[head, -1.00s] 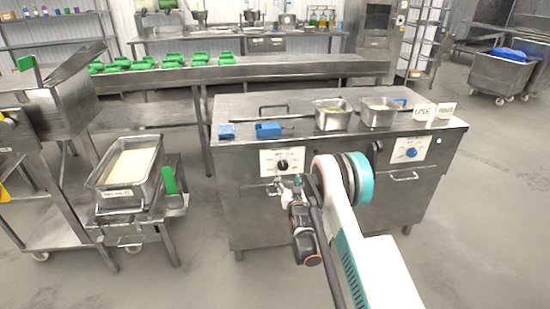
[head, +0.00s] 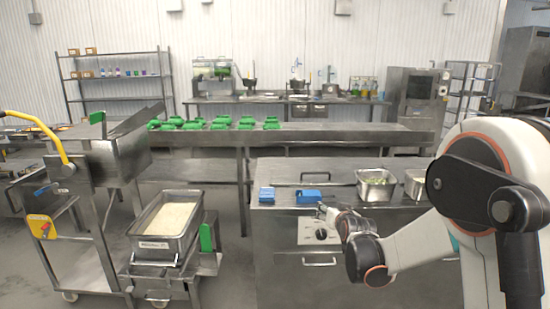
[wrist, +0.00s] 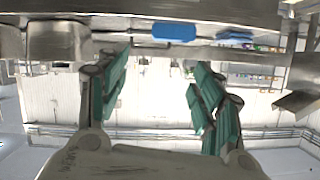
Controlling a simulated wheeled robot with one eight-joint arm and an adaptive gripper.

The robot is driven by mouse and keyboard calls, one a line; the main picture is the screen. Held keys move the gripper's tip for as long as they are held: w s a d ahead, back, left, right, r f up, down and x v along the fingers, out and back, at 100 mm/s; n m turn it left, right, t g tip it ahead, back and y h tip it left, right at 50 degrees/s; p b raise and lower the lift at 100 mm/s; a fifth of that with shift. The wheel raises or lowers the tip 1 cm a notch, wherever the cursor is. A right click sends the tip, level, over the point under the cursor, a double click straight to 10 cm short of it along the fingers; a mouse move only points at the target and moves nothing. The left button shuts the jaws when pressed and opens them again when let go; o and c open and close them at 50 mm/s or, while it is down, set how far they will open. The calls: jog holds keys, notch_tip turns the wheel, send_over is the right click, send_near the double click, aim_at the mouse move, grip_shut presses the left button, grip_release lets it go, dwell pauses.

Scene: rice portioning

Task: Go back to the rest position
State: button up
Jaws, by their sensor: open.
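My gripper (wrist: 158,85) shows in the wrist view with its two green-padded fingers spread apart and nothing between them. In the head view my gripper (head: 328,212) is small, near the front edge of the steel counter (head: 278,172), in front of the blue items; its fingers are hard to make out there. My arm reaches in from the right of the head view and hides part of the counter's right side.
A rice tray (head: 141,226) sits on a stand at left. Green containers (head: 191,125) line the back table. Grey floor shows between stand and counter.

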jog(key=s+r+g, duration=0.2)
jog(key=s+r, duration=0.2)
jog(key=s, duration=0.6)
jog(key=s+r+g, duration=0.1)
jog(key=s+r, duration=0.4)
jog(key=s, duration=0.6)
jog(key=s+f+g, duration=0.2)
jog(key=s, duration=1)
jog(key=s+d+f+n+g, duration=0.1)
jog(key=s+f+g, duration=0.1)
jog(key=s, duration=1)
jog(key=shift+f+h, duration=0.4)
jog(key=shift+f, duration=0.15)
jog(key=shift+s, duration=0.1)
